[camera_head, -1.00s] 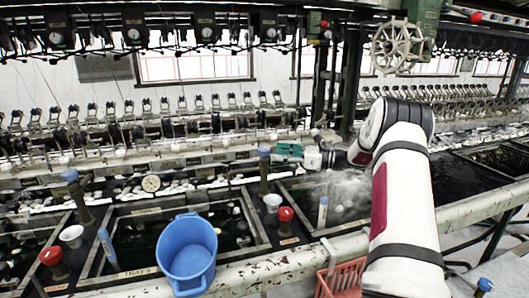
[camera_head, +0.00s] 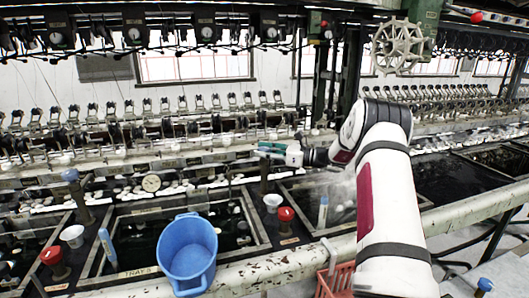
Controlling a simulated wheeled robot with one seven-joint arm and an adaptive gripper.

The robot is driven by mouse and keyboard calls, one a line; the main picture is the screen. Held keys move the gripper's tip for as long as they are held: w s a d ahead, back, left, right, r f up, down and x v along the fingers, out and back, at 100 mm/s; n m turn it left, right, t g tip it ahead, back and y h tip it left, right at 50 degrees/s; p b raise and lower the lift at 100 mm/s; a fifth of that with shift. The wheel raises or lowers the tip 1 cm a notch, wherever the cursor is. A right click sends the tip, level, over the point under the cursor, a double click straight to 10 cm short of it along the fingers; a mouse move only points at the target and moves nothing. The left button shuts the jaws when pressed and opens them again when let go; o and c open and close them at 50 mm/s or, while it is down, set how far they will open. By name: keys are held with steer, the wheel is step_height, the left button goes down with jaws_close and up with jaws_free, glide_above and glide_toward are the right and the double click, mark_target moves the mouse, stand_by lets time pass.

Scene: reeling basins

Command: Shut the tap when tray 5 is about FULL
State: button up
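The tray in the lower middle-left carries a small label that seems to read TRAY 5 (camera_head: 138,272). Dark liquid (camera_head: 135,245) with pale floating bits shows inside it, partly hidden by a blue bucket (camera_head: 188,256). I cannot judge its level exactly. A dark tap post (camera_head: 264,176) stands at its back right corner. My gripper (camera_head: 268,150), with green fingers, is at the top of this post and covers its blue knob. I cannot tell whether the fingers are open, shut or touching the knob.
Another blue-topped post (camera_head: 71,177) stands at the left. Red knobs (camera_head: 286,214) and white cups (camera_head: 273,202) sit on the dividers. A round gauge (camera_head: 151,183) is behind the tray. Steam hangs over the right tray (camera_head: 322,236). A red crate (camera_head: 337,280) is at the front.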

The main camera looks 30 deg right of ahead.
steer(key=shift+h, duration=0.3)
steer(key=shift+s+r+m+t+h+p, duration=0.1)
steer(key=shift+m+t+h+p, duration=0.5)
steer(key=shift+m+p, duration=0.15)
steer(key=m+t+h+p, duration=0.1)
steer(key=m+h, duration=0.1)
steer(key=h, duration=0.1)
steer(key=shift+t, duration=0.4)
steer(key=m+h, duration=0.1)
steer(key=h, duration=0.1)
steer(key=m+h, duration=0.2)
steer(key=shift+a+f+t+b, duration=0.1)
steer(key=shift+f+t+b, duration=0.1)
steer(key=shift+t+b, duration=0.2)
steer(key=shift+m+h+b, duration=0.45)
steer(key=shift+m+h, duration=0.3)
steer(key=shift+h, duration=0.75)
steer(key=shift+r, duration=0.1)
steer(key=o, duration=1.2)
steer(key=shift+c, duration=0.2)
